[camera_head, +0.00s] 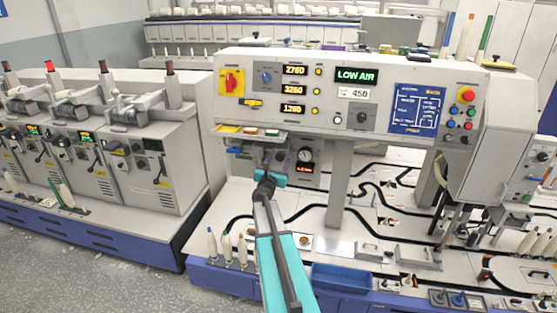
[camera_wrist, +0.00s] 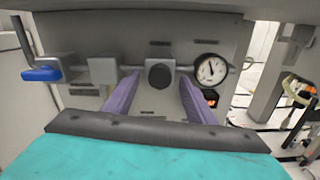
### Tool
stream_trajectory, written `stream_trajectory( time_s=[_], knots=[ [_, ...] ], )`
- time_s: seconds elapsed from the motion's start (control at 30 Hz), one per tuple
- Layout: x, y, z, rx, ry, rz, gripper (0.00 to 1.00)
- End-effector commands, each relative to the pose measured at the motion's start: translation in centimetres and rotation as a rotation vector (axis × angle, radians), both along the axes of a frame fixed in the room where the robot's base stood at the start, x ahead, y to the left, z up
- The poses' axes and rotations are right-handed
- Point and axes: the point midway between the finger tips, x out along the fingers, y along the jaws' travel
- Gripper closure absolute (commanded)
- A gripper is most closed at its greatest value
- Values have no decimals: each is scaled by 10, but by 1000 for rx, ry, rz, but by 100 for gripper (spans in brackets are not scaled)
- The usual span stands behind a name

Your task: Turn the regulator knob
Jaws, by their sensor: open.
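The regulator knob (camera_wrist: 160,75) is a round black knob on a grey block under the machine's panel. It shows in the wrist view, straight ahead of my gripper (camera_wrist: 158,82). My two purple fingers are spread, one on either side of the knob's outline, with nothing held. I cannot tell whether the fingertips reach the knob. A round white pressure gauge (camera_wrist: 210,68) sits just right of it. In the head view my gripper (camera_head: 269,172) is under the front panel, left of the gauge (camera_head: 305,155), and the knob is hidden there.
A blue valve handle (camera_wrist: 41,74) and a grey pipe block (camera_wrist: 103,71) sit left of the knob. The panel overhangs above, with a lit LOW AIR display (camera_head: 356,75). A grey post (camera_head: 338,180) stands to the right. Bobbins and a blue tray (camera_head: 345,277) are below.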

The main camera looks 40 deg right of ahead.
Motion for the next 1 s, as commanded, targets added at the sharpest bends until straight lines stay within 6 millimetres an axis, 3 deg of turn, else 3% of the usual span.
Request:
stream_trajectory(
  time_s=[0.2, 0.6, 0.67, 0.87, 1.0],
  knots=[
    [7, -12, 0, 0, 0, -1, 49],
    [8, -14, 0, 1, -1, 0, 49],
    [8, -14, 0, 1, 0, 0, 56],
    [8, -14, 0, 1, -1, 0, 90],
    [8, -14, 0, 1, -2, -1, 90]
  ],
)
